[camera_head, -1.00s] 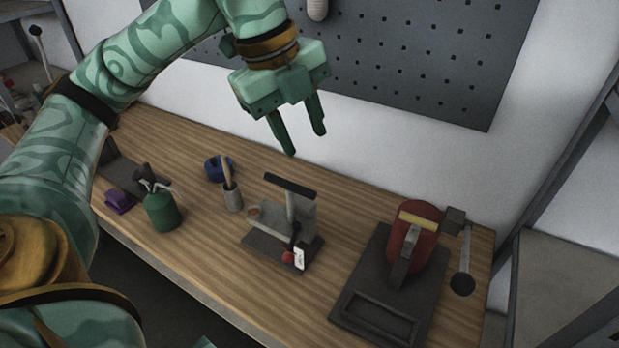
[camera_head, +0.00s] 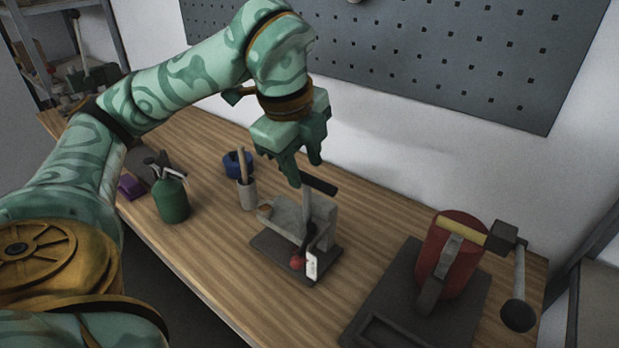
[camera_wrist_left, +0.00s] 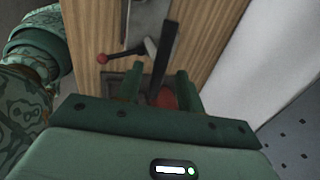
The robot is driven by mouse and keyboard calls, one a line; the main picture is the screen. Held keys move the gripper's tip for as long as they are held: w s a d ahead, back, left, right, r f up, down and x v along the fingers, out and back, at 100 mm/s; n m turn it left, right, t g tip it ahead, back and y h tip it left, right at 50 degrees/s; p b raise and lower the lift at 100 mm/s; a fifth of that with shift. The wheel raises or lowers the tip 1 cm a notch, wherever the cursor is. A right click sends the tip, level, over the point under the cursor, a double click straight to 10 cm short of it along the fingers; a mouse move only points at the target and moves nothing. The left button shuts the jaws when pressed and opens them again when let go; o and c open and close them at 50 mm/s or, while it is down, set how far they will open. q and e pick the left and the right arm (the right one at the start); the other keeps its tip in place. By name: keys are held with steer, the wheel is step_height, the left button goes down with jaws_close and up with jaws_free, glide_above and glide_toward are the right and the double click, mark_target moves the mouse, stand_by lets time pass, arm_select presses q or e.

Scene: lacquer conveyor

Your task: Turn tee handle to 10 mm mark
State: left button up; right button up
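The tee handle (camera_head: 320,184) is a black bar on a thin post on top of a small grey fixture (camera_head: 320,220). A white tag (camera_head: 312,265) and a red knob (camera_head: 297,262) are at the fixture's front; no mark on the tag is readable. My left gripper (camera_head: 305,172) points down just above the left end of the bar, with its fingers apart. In the left wrist view the black bar (camera_wrist_left: 166,50) runs into the gap between the two open fingers, and I see no contact. My right gripper is not in view.
A red machine (camera_head: 462,252) with a ball-ended lever (camera_head: 519,312) stands to the right. A green can (camera_head: 171,200), a grey cup (camera_head: 247,195), a blue ring (camera_head: 236,165) and a purple block (camera_head: 131,187) are to the left. A pegboard (camera_head: 420,50) hangs behind the bench.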

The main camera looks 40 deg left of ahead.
arm_select(q)
steer(key=shift+x, duration=0.8)
jaws_close()
